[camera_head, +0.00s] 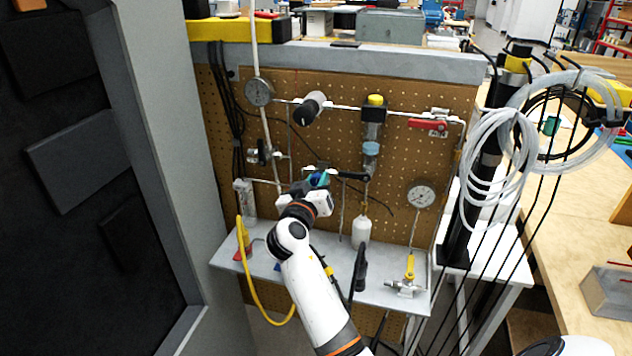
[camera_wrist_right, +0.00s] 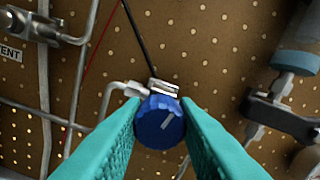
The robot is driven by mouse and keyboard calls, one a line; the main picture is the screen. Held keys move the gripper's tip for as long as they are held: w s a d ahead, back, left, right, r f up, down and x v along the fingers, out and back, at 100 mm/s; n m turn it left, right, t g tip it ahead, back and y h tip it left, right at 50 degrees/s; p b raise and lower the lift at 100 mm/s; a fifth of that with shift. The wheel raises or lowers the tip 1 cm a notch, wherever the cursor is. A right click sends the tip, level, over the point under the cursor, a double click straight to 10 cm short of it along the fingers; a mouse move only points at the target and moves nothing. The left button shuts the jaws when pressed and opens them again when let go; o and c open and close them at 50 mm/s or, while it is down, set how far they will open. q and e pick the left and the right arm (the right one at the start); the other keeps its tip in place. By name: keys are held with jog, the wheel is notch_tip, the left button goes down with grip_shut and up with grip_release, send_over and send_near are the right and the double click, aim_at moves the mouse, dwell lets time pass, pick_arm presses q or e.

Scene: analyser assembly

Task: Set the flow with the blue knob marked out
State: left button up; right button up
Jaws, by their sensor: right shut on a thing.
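A marking for "out" cannot be read. My left gripper is not in view.
The pegboard (camera_head: 330,90) carries pipes, a round gauge (camera_head: 259,92), a second gauge (camera_head: 420,196) and a red-handled valve (camera_head: 428,125). A grey shelf (camera_head: 378,297) lies below. Coiled clear tubing (camera_head: 497,160) hangs at right. A dark cabinet (camera_head: 75,200) stands at left.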

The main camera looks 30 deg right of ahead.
jog(key=shift+n, duration=0.6)
jog(key=o, duration=1)
